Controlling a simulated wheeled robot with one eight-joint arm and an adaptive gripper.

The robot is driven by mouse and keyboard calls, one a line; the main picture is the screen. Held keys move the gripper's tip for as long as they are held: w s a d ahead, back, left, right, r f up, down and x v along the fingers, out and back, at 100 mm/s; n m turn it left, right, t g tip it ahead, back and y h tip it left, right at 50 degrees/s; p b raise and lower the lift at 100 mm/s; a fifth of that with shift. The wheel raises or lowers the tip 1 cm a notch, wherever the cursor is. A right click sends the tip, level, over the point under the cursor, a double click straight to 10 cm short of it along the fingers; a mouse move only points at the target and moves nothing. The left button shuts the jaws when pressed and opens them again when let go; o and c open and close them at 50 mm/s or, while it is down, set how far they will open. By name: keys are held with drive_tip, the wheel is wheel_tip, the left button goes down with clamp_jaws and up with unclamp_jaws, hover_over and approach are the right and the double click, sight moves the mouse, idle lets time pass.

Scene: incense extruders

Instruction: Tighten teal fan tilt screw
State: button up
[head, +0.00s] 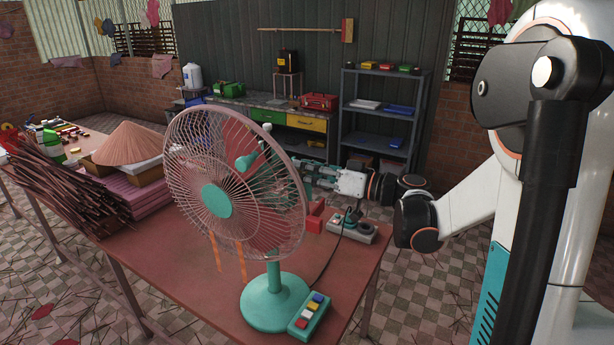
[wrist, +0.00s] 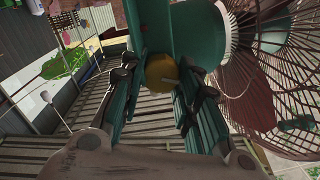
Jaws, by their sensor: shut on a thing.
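The teal fan stands upright on the reddish table, with its round teal base (head: 273,302) near the front edge and its wire cage (head: 262,225) facing the left front. My gripper (head: 300,172) reaches in from the right behind the cage, partly hidden by the wires. In the wrist view the yellow-brown tilt screw (wrist: 162,70) sits below the teal fan neck (wrist: 165,25). My gripper's fingers (wrist: 162,90) are on either side of the screw, shut on it. The exact contact at the fingertips is hard to make out.
A control box with coloured buttons (head: 309,314) lies by the fan base. A power strip (head: 351,230) and a red item (head: 315,217) are behind it. Bundled incense sticks (head: 75,187) and a conical hat (head: 128,143) fill the table's left. Shelves (head: 381,110) stand behind.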

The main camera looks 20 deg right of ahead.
drive_tip(key=m+b, duration=0.3)
drive_tip(key=m, duration=1)
drive_tip(key=shift+d+f, duration=0.1)
drive_tip(key=shift+f, duration=0.05)
idle(0.5)
drive_tip(key=o, duration=1.1)
drive_tip(key=shift+w, duration=0.1)
drive_tip(key=shift+c, duration=0.2)
drive_tip(key=v, duration=1.2)
